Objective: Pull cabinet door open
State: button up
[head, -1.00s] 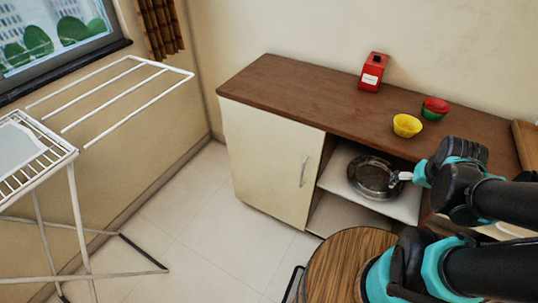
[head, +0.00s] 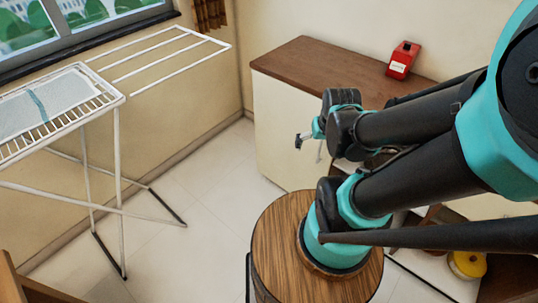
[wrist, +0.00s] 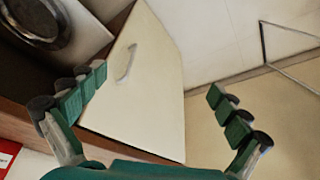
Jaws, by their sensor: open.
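In the head view, the handle (head: 319,151) is a thin upright strip, partly hidden by my arm. My gripper (head: 299,140) is in front of the door. In the wrist view, my gripper (wrist: 155,88) has its green fingers spread wide with nothing between them. The fingers appear apart from the handle.
A round metal pan (wrist: 68,28) sits on the open shelf beside the door. A red container (head: 403,60) stands on the cabinet top. A white drying rack (head: 118,125) stands at the left. Tiled floor (head: 205,195) is clear between rack and cabinet. A yellow item (head: 468,263) is at lower right.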

aim_at(282, 110)
jog(key=k+l, duration=0.1)
jog(key=l, duration=0.35)
jog(key=k+l+z, duration=0.1)
jog(key=l, duration=0.35)
jog(key=k+l, duration=0.15)
jog(key=l, duration=0.25)
jog(key=z, duration=0.05)
